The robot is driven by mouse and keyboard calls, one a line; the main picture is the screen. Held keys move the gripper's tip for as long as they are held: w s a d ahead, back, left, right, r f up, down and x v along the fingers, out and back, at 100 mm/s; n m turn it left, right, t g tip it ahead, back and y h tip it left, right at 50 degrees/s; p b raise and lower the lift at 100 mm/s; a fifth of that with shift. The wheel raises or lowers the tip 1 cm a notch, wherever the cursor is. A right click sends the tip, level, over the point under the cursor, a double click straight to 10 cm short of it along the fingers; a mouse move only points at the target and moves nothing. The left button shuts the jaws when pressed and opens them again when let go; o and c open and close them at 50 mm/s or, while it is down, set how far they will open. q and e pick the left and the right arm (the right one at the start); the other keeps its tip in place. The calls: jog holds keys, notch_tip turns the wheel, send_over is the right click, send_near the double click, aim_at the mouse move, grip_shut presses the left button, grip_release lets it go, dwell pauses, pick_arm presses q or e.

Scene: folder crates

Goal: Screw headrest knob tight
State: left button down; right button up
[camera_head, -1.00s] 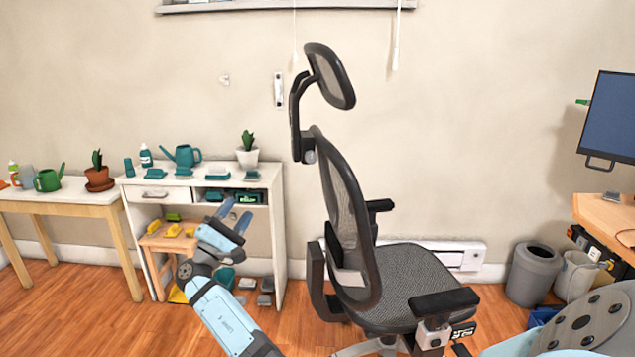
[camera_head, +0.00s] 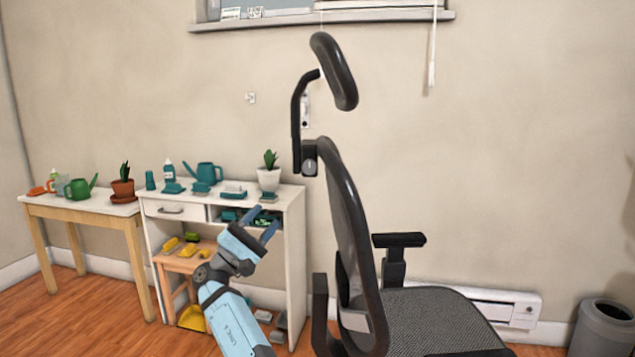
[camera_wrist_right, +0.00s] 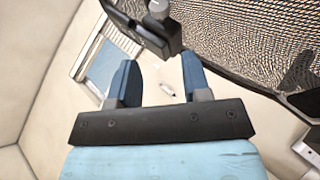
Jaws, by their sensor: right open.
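The black office chair (camera_head: 347,240) stands in the middle of the head view, seen nearly from the side. Its headrest (camera_head: 335,72) sits on a curved bracket above the mesh backrest. The grey headrest knob (camera_head: 309,167) is at the bracket's base, behind the backrest top. In the right wrist view the grey knob (camera_wrist_right: 158,8) shows at the top edge, beyond the fingers. My right gripper (camera_head: 265,221) is open and empty, below and left of the knob and apart from it. Its two blue fingers (camera_wrist_right: 157,68) also show in the wrist view. My left gripper is out of view.
A wooden table (camera_head: 80,209) is further left. A grey bin (camera_head: 603,328) stands at the right.

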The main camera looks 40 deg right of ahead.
jog(key=b, duration=0.2)
send_near(310, 166)
jog(key=d, duration=0.2)
jog(key=x, duration=0.6)
jog(key=shift+w+a+r+b, duration=0.2)
jog(key=shift+w+r+b, duration=0.1)
jog(key=shift+w+b, duration=0.05)
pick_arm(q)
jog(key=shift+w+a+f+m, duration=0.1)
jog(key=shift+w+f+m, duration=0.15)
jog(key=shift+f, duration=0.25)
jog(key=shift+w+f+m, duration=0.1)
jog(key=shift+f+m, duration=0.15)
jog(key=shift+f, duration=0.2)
pick_arm(e)
jog(key=shift+d+r, duration=0.1)
jog(key=shift+d, duration=0.05)
jog(key=shift+c, duration=0.2)
jog(key=c, duration=0.6)
